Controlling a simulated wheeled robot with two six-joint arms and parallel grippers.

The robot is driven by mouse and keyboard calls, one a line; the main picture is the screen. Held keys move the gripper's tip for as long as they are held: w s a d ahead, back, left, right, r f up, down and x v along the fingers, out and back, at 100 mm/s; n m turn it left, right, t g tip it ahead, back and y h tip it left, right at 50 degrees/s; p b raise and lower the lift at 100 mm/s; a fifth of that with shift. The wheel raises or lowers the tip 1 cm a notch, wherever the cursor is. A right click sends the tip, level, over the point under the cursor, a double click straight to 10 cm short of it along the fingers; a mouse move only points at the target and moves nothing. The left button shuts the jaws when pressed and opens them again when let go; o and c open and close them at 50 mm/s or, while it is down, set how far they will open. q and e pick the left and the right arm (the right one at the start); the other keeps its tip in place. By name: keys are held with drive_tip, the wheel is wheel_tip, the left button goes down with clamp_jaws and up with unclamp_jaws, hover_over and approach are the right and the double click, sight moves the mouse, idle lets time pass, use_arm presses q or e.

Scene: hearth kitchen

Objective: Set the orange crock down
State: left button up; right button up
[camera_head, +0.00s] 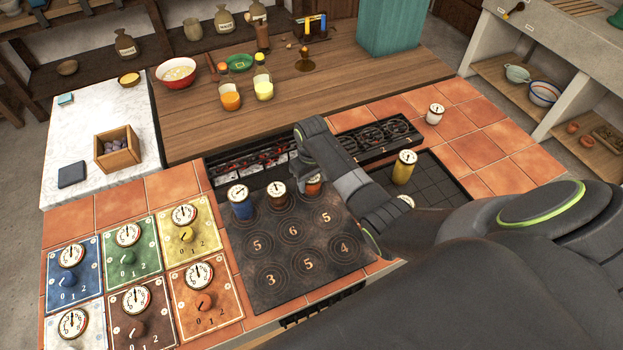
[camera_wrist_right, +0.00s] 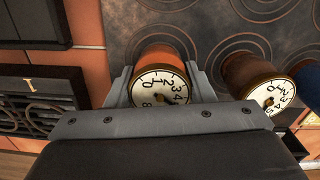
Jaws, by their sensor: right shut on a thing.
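The orange crock (camera_head: 314,189) with a dial on its lid is at the back right of the dark hob plate (camera_head: 265,295), partly hidden by my right arm. My right gripper (camera_wrist_right: 160,88) is shut on it, a finger on each side, and the crock also shows in the right wrist view (camera_wrist_right: 167,55). I cannot tell whether its base touches the plate. A brown crock (camera_head: 277,196) stands just left of it in the head view, and a blue crock (camera_head: 241,209) further left. My left gripper is not in view.
Numbered rings on the hob's front and middle rows are bare. A yellow crock (camera_head: 403,172) stands on the dark grid (camera_head: 438,172) at right, and a white crock (camera_head: 434,116) on the tiles. A black grate (camera_head: 374,141) lies behind my arm. Coloured dial panels (camera_head: 205,311) are at left.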

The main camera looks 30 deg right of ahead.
drive_tip(key=o, duration=1.1)
drive_tip(key=shift+f, duration=0.1)
drive_tip(key=shift+o, duration=0.2)
wheel_tip(320, 180, up, 12)
drive_tip(key=shift+r+b, duration=0.15)
drive_tip(key=shift+b, duration=0.5)
